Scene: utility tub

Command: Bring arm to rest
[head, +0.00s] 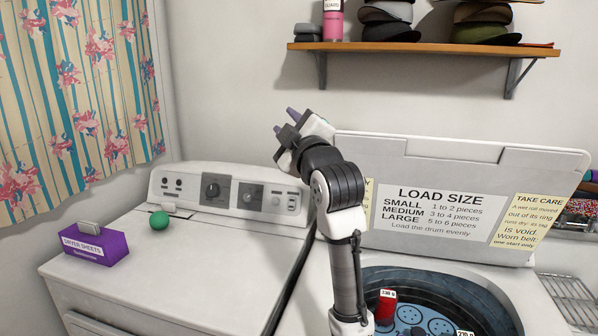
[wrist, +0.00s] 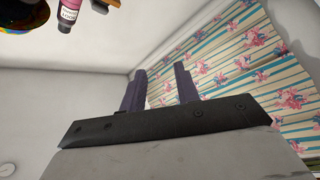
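My arm rises from the front of the open washer, and my gripper (head: 283,121) is in the air above the back of the machines, left of the raised lid. In the wrist view my gripper (wrist: 160,88) shows two dark purple fingers standing apart, with nothing between them but the wall and curtain behind. It is open and empty.
The open tub (head: 395,275) holds a red labelled item (head: 385,307). The raised lid (head: 450,195) stands to the right of my arm. A shelf (head: 430,48) with caps is above. A green ball (head: 159,220) and a purple dryer-sheets box (head: 95,246) sit on the left machine.

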